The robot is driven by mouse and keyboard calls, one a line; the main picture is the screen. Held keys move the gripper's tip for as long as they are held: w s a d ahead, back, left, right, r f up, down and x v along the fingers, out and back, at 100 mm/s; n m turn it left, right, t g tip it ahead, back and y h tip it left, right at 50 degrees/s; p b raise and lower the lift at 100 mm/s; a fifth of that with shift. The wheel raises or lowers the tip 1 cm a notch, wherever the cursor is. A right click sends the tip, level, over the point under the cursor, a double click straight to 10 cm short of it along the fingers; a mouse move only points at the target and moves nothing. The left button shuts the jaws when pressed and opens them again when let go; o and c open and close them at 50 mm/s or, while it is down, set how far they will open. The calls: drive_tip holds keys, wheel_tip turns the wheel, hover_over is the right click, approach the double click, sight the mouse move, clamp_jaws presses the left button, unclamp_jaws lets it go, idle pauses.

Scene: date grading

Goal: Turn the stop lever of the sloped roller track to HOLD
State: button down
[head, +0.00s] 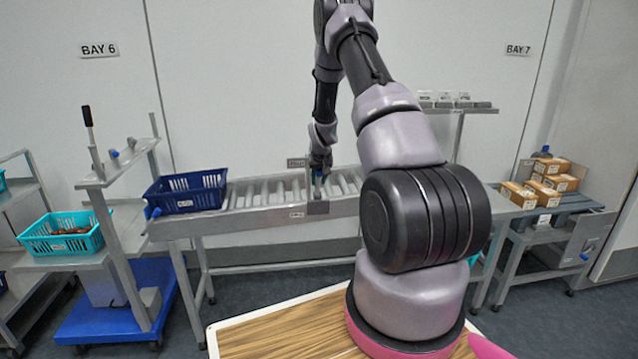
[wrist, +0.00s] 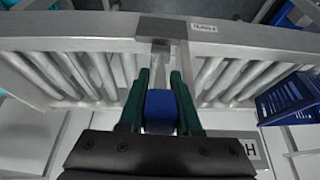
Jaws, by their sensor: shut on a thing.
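The sloped roller track (head: 290,214) runs across the middle of the head view; its rollers and grey rail (wrist: 80,38) show in the wrist view. The stop lever has a blue handle (wrist: 160,108) and a grey shaft at a dark block on the rail. My gripper (wrist: 160,80) has its green fingers closed on either side of the blue handle. In the head view my gripper (head: 320,165) is at the track's middle. A plate with a letter H (wrist: 249,149) is partly hidden behind my gripper, so its full word cannot be read.
A dark blue crate (head: 188,181) stands on the track's left end and shows at right in the wrist view (wrist: 291,97). A trolley with a teal crate (head: 62,243) stands left; cardboard boxes (head: 540,185) stand right. A wooden-topped table (head: 280,331) lies in front.

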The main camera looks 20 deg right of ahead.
drive_tip(key=shift+w+g, duration=0.1)
drive_tip(key=shift+g, duration=0.2)
drive_tip(key=c, duration=0.8)
unclamp_jaws()
drive_tip(key=shift+f, duration=0.1)
drive_tip(key=shift+c, duration=0.2)
drive_tip(key=v, duration=1.1)
drive_tip(key=shift+d, duration=0.1)
